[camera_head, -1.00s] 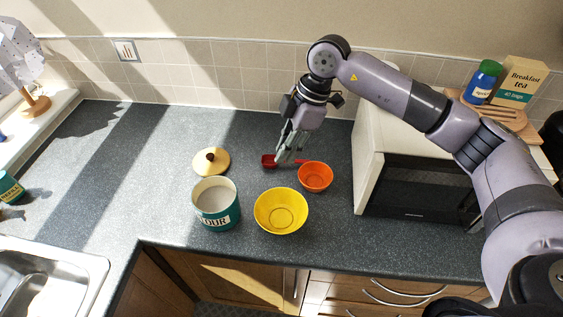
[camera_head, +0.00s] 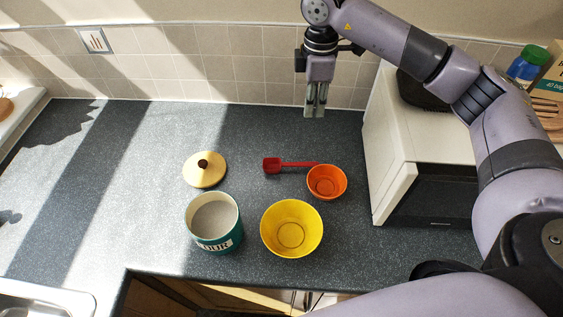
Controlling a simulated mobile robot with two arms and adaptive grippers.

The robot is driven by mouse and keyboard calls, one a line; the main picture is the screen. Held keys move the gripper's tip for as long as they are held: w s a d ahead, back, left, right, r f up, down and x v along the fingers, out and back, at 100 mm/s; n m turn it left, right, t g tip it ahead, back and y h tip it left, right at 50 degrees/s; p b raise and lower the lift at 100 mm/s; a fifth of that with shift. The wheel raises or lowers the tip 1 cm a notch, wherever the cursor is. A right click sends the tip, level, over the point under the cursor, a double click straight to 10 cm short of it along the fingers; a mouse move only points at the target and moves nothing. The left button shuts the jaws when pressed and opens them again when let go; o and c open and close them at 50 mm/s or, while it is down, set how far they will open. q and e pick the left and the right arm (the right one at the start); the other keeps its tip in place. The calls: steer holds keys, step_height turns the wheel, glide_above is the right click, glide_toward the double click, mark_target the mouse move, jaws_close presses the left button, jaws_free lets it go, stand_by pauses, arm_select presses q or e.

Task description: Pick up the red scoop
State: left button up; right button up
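The red scoop (camera_head: 272,165) lies on the grey worktop, its cup to the left and its handle reaching right, behind the orange bowl (camera_head: 327,182). The handle's far end is close to that bowl's rim; I cannot tell if they touch. My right gripper (camera_head: 316,112) points down, above and behind the scoop, clear of it, with nothing seen in it. Its fingers look close together, but from this angle I cannot tell whether it is open or shut. My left gripper is out of view.
A yellow bowl (camera_head: 292,250) and an open teal flour tin (camera_head: 226,244) stand in front of the scoop. The tin's cream lid (camera_head: 205,181) lies to the left. A white microwave (camera_head: 385,180) stands at the right. The worktop behind the scoop is clear.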

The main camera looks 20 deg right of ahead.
arm_select(q)
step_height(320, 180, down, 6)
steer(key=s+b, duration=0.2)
steer(key=b, duration=0.3)
arm_select(e)
step_height(320, 180, down, 5)
steer(key=p, duration=0.5)
glide_above(305, 163)
steer(key=f, duration=1.1)
steer(key=shift+s+d+f, duration=0.1)
steer(key=shift+s+f, duration=0.1)
steer(key=shift+f, duration=0.95)
step_height(305, 163, down, 4)
steer(key=p, duration=0.2)
steer(key=shift+w+f+p, duration=0.1)
steer(key=shift+f+p, duration=0.1)
steer(key=shift+p, duration=0.1)
steer(key=shift+f, duration=0.2)
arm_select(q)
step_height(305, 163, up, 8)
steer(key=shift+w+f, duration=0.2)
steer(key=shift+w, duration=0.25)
arm_select(e)
steer(key=shift+c, duration=0.6)
